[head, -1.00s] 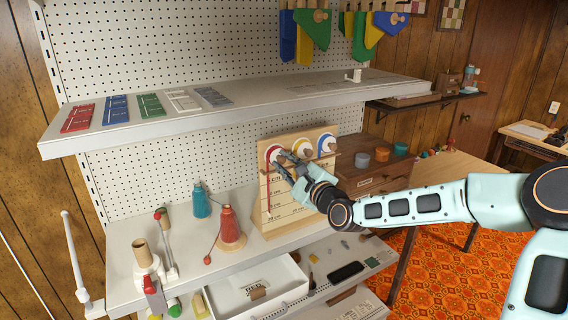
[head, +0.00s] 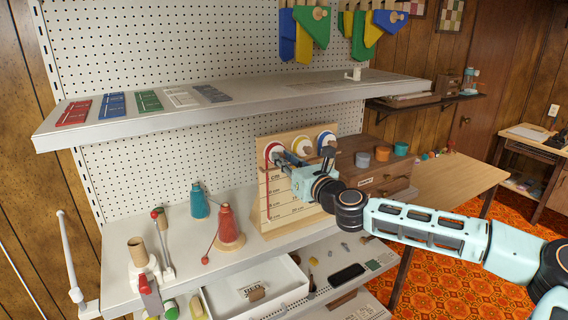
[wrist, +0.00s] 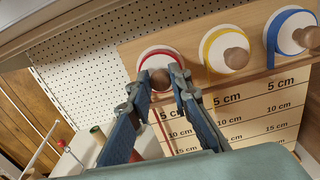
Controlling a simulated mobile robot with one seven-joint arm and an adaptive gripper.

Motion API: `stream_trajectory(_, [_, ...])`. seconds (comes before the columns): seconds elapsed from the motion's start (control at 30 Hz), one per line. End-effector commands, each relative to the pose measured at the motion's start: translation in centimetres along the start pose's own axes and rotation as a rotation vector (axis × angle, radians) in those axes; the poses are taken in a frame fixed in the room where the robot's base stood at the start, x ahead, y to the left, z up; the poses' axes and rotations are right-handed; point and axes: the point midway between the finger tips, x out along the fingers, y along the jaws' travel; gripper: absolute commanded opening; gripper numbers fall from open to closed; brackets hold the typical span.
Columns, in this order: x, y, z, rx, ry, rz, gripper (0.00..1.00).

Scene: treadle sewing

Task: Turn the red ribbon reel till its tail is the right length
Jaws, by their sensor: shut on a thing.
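The red ribbon reel (head: 270,150) is a white disc with a red rim and a wooden knob, on the left of an upright wooden board (head: 297,146). In the wrist view, the red reel (wrist: 140,62) has its knob (wrist: 160,79) between my fingertips. My gripper (head: 284,158) is shut on that knob. The red tail (head: 268,198) hangs down the board's left side, past printed lines of a centimetre scale (wrist: 228,99). In the wrist view my fingers partly cover the tail (wrist: 164,130); its exact end is hard to read.
A yellow reel (wrist: 226,50) and a blue reel (wrist: 292,34) sit right of the red one. Red (head: 226,224) and teal (head: 199,201) thread cones stand on the shelf to the left. The upper shelf (head: 250,100) overhangs the board.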

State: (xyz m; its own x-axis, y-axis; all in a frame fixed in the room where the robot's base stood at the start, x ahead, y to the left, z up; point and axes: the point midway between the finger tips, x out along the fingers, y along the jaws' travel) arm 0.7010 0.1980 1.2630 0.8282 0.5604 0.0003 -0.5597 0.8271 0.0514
Motion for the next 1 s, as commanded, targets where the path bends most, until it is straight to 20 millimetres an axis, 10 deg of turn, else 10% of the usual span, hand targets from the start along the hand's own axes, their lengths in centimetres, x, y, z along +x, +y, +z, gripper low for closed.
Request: stream_trajectory(1.0, [0.01,-0.11,0.00,0.333,0.000,-0.001,0.00])
